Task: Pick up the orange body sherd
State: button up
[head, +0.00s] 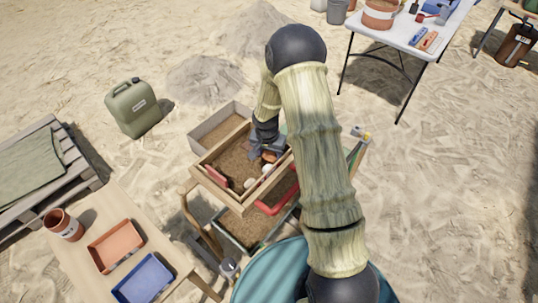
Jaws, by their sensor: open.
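My gripper (268,150) points down into a wooden box of soil (233,168), near its far right side. The jaws are open. A small orange-brown piece (270,157), likely the orange body sherd, shows at the gripper's fingers, partly hidden by them. I cannot tell whether it lies between the fingers or beside them. My arm hides the area to the right of the box.
A red object (216,176) and pale pieces (250,182) lie in the same box. A table with an orange tray (115,245) and a blue tray (144,279) stands lower left. A green jerrycan (133,107) stands on the sand behind. A white table (395,32) is upper right.

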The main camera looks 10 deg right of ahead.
aim_at(269, 157)
jog(key=shift+c, duration=0.4)
jog(key=c, duration=0.5)
jog(key=shift+r, duration=0.1)
notch_tip(269, 157, up, 10)
jog(key=shift+f+b, duration=0.1)
jog(key=shift+b, duration=0.8)
